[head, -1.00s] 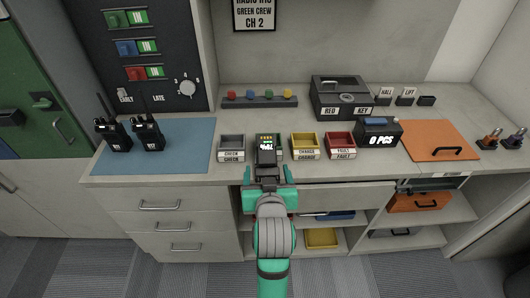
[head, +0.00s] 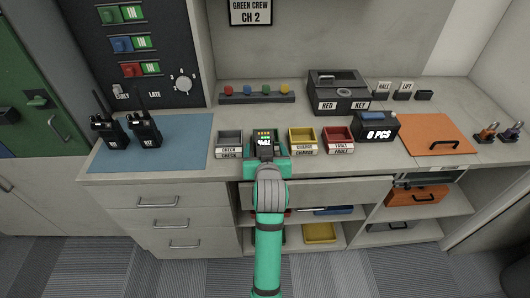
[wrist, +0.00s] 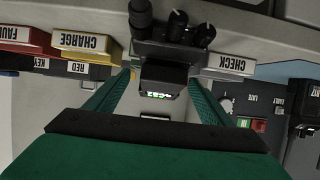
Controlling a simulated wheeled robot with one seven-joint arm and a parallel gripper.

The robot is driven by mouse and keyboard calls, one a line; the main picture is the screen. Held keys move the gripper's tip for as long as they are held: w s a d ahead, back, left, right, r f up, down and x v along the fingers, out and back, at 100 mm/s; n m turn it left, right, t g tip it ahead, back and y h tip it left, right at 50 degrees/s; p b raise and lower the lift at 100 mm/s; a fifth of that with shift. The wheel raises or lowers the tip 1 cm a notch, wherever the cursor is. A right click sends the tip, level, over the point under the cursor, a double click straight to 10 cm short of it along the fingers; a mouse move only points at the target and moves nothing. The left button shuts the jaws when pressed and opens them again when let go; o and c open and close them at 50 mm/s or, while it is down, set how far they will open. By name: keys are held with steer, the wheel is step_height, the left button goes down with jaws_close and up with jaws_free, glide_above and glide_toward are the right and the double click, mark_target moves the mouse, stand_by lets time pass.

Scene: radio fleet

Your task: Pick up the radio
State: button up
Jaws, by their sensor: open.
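A dark radio (head: 264,137) with a lit display and a small keypad is in the middle of the tray row on the counter. It also shows upside down in the wrist view (wrist: 165,72), with its knobs at the top. My gripper (wrist: 161,82) is open, with its green fingers on either side of the radio and gaps visible. In the head view my gripper (head: 265,158) covers the radio's lower part. Two more black radios, a left one (head: 109,131) and a right one (head: 144,130), stand on the blue mat (head: 185,150).
A grey CHECK tray (head: 229,153) is left of the radio. A yellow CHARGE tray (head: 302,150) and red FAULT tray (head: 338,148) are to its right. Behind are a row of coloured pegs (head: 257,98) and a black key box (head: 339,104). An orange panel (head: 437,145) lies farther right.

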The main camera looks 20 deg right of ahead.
steer(key=shift+w+f, duration=0.25)
steer(key=shift+w, duration=0.2)
steer(key=c, duration=1.4)
steer(key=shift+d+r, duration=0.1)
steer(key=shift+r, duration=0.05)
steer(key=shift+c, duration=0.9)
